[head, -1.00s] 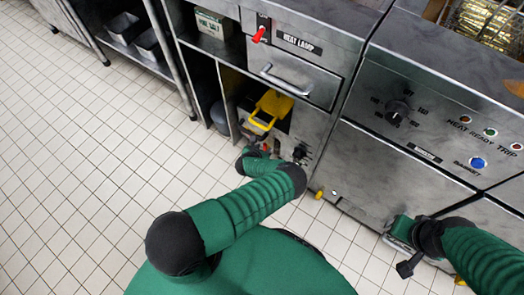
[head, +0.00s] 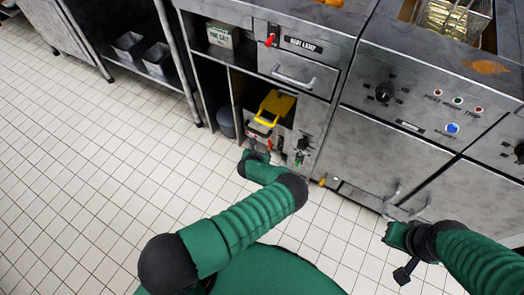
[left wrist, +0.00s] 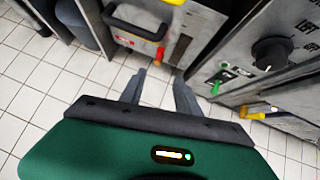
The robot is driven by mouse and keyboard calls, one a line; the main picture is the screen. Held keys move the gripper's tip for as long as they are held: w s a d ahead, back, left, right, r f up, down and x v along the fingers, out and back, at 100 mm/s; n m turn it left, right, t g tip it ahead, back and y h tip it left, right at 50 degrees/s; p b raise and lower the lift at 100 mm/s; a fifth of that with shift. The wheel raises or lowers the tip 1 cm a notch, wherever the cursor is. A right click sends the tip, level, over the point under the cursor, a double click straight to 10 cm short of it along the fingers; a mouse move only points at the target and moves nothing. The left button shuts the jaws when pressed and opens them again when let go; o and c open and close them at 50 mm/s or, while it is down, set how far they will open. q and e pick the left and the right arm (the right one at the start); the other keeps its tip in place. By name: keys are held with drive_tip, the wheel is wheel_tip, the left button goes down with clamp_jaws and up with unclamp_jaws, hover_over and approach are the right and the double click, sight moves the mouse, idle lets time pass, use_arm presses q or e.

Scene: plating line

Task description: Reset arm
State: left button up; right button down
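My left gripper (left wrist: 160,88) shows in the left wrist view with its two grey fingers spread apart and nothing between them. In the head view my left gripper (head: 256,148) is low in front of the open cabinet bay, near a yellow-handled unit. My right gripper (head: 392,238) is at the lower right, in front of the steel cabinet doors. Its fingers are too small and turned away to tell their state.
A yellow handle (head: 272,108) sits in the open bay below the heat lamp drawer (head: 292,72). A fryer cabinet (head: 400,150) with a black knob (head: 384,92) stands to the right. A salt box (head: 222,36) is on the shelf. The tiled floor (head: 90,190) at left is clear.

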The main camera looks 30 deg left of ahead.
use_arm(q)
drive_tip(key=s+a+r+n+g+y, duration=0.2)
drive_tip(key=s+r+n+g, duration=0.15)
drive_tip(key=r+n, duration=1.2)
drive_tip(key=s+d+r+n+g+h, duration=0.1)
drive_tip(key=s+d+r+n+h, duration=0.1)
drive_tip(key=s+d+r+n, duration=0.65)
drive_tip(key=s+d+r+n+g+h, duration=0.2)
drive_tip(key=s+d+r+n, duration=0.3)
drive_tip(key=s+r+n, duration=0.7)
wheel_tip(320, 180, up, 28)
drive_tip(key=m+p, duration=0.2)
drive_tip(key=p, duration=2.7)
drive_tip(key=shift+s, duration=0.35)
